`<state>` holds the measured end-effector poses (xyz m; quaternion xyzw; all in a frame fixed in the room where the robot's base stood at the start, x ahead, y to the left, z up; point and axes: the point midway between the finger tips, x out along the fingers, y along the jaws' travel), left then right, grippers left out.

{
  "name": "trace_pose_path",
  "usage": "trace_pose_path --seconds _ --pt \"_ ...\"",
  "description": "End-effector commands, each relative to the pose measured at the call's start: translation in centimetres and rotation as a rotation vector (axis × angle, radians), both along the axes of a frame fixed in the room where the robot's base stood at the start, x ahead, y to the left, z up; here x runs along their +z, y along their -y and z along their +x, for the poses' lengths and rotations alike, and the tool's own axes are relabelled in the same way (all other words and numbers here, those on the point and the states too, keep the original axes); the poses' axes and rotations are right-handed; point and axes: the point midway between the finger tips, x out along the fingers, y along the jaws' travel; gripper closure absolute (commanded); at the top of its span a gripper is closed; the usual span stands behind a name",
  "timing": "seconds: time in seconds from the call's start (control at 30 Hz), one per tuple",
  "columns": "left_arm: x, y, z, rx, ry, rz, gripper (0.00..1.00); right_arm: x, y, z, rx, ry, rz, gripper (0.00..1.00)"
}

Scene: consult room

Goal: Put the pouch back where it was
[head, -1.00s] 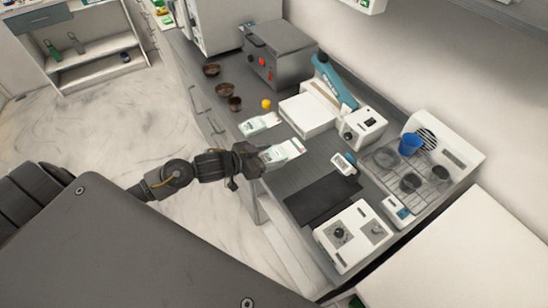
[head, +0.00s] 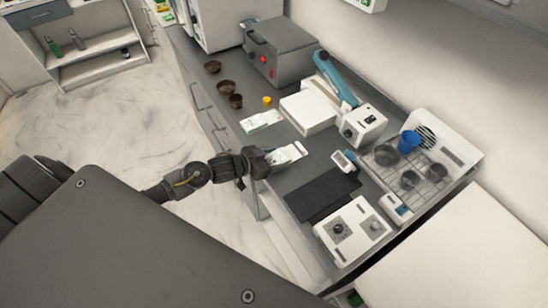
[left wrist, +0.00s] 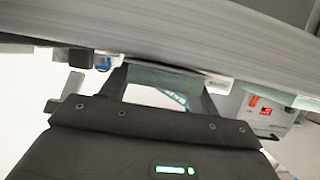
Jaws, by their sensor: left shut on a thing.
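My left gripper (head: 262,160) is shut on a white and green pouch (head: 288,154) at the front edge of the grey counter (head: 290,180). The pouch sticks out to the right of the fingers and looks tilted; I cannot tell whether it touches the counter. A second, similar pouch (head: 262,121) lies flat on the counter just beyond it. In the left wrist view my left gripper's fingers (left wrist: 165,78) frame a pale patch of the pouch (left wrist: 150,96), mostly hidden. My right gripper is not in view.
A yellow-capped jar (head: 267,101) and several brown bowls (head: 236,101) stand beyond the flat pouch. A white box-like device (head: 308,112) is behind the pouches. A black mat (head: 324,193) and a white knobbed device (head: 352,230) lie to the right.

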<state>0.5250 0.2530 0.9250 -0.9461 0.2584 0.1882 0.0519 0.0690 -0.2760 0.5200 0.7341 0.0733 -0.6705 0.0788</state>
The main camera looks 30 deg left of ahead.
Motion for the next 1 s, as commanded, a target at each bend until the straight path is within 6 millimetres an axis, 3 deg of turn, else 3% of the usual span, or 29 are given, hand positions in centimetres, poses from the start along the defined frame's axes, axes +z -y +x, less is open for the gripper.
trace_pose_path --seconds 0.13,0.17,0.3,0.67,1.0 --pt "-0.4 0.0 0.0 0.0 0.0 0.0 0.61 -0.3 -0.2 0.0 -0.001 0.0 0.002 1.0" --pt "-0.4 0.0 0.0 0.0 0.0 0.0 0.37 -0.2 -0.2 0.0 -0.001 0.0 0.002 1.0" --pt "-0.3 0.0 0.0 0.0 0.0 0.0 0.18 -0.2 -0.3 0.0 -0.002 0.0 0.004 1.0" --pt "0.3 0.0 0.0 0.0 0.0 0.001 0.18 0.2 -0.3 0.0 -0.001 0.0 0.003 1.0" --pt "2.1 -3.0 -5.2 -0.003 -0.002 0.004 0.18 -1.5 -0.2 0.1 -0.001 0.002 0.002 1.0"
